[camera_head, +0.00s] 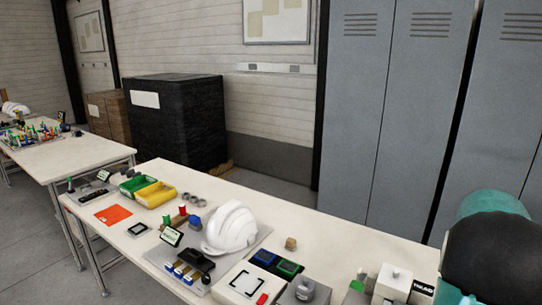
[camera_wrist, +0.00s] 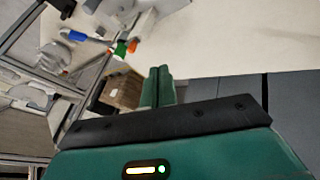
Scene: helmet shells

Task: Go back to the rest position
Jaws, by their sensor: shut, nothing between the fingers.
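My gripper (camera_wrist: 158,87) shows in the wrist view as two green fingers side by side, shut with nothing between them. It is apart from the objects in view, with part of a pale table top (camera_wrist: 240,40) beyond it. In the head view a teal and black part of my arm fills the lower right corner, and the fingers are out of sight there. A white helmet shell (camera_head: 231,228) sits on a grey board on the long table (camera_head: 330,238).
Green and yellow bins (camera_head: 155,194), an orange sheet (camera_head: 114,215) and small devices crowd the long table. Grey lockers (camera_head: 400,100) stand behind it. A black-wrapped stack (camera_head: 175,120) stands at the back. A second table (camera_head: 70,155) is at left, with open floor beside it.

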